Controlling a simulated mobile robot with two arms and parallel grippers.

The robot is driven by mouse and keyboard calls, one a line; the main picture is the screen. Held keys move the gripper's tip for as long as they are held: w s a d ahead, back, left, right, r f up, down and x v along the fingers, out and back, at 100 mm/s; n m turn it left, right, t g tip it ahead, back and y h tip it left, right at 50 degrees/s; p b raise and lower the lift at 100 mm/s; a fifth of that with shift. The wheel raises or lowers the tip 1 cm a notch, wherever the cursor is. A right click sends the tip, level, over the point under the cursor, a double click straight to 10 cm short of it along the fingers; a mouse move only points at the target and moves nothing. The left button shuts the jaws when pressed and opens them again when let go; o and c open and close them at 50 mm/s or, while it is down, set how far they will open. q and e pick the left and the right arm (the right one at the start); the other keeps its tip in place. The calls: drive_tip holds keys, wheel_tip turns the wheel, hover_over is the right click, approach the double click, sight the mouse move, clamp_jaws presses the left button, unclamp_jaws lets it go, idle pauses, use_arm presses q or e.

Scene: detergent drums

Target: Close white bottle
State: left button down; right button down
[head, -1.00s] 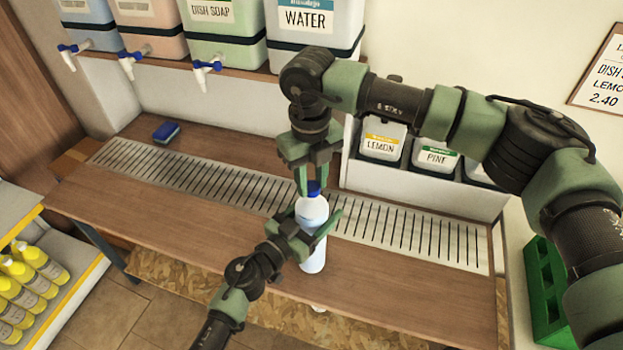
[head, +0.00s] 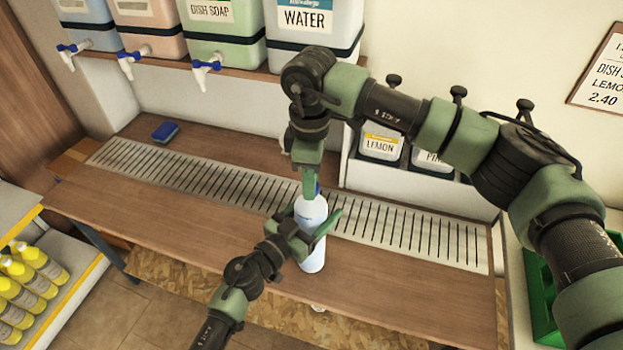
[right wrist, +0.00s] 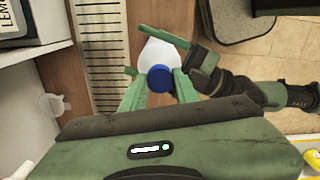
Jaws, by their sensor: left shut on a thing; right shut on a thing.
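The white bottle (head: 311,212) stands upright on the wooden counter (head: 200,218), just in front of the slotted metal strip. Its blue cap is on the bottle's neck; in the right wrist view the cap (right wrist: 161,78) sits between my right fingers. My right gripper (head: 310,188) comes down from above and is shut on the cap, mostly hiding it in the head view. My left gripper (head: 318,232) comes from the front left and is shut around the bottle's body. It also shows beside the bottle in the right wrist view (right wrist: 165,68).
Large dispensers with taps, one labelled water (head: 314,25), stand on a shelf behind. Small lemon (head: 381,142) and pine containers sit behind right. A blue sponge (head: 165,132) lies at the back left. Yellow bottles (head: 35,270) fill a rack at far left. The counter's left part is clear.

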drive_tip(key=shift+s+a+m, duration=0.1)
drive_tip(key=shift+a+m, duration=0.2)
drive_tip(key=shift+m, duration=0.6)
drive_tip(key=shift+d+m, duration=0.3)
drive_tip(key=shift+m, duration=0.3)
drive_tip(key=c, duration=1.1)
unclamp_jaws()
